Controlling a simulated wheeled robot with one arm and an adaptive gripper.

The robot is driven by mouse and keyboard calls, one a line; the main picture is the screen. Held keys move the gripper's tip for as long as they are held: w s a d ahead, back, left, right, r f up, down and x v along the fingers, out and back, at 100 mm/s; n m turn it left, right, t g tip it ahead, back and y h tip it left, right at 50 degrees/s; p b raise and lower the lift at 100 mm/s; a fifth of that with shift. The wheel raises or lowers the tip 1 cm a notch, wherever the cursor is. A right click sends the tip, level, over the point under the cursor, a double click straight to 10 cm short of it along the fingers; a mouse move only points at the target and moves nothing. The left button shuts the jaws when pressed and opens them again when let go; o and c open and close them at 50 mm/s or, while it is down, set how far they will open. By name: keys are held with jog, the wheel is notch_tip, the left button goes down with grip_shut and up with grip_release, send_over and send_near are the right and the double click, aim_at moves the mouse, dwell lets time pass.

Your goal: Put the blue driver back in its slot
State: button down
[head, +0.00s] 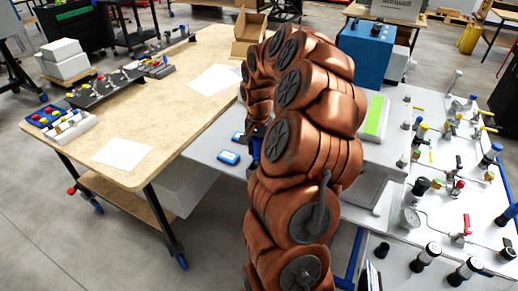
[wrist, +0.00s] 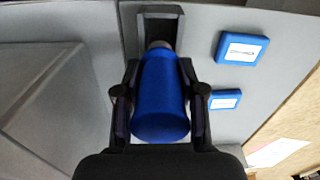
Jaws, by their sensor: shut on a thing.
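The blue driver (wrist: 162,100) is between the two dark fingers of my gripper (wrist: 159,76) in the wrist view. My gripper is shut on its blue handle, whose wide rounded end faces the camera. The driver's narrower grey neck points away, toward a grey holder with a dark rectangular recess (wrist: 158,22) at the top of the view. The tip is hidden behind the handle, so I cannot tell whether it is inside the recess. In the head view my arm hides most of the gripper and the holder.
Two blue boxes with white labels (wrist: 242,48) (wrist: 226,100) lie on the grey surface right of the driver. A wooden table (head: 150,100) stands to the left in the head view. A white panel with valves and gauges (head: 440,175) is right of my arm.

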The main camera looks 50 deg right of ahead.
jog(key=shift+f+b, duration=0.85)
jog(key=shift+f, duration=0.3)
jog(key=c, duration=0.7)
grip_release()
jog(key=shift+c, duration=0.2)
jog(key=o, duration=0.5)
jog(key=shift+o, duration=0.2)
notch_tip(320, 180, up, 12)
jog(key=shift+r, duration=0.1)
jog(key=shift+a, duration=0.1)
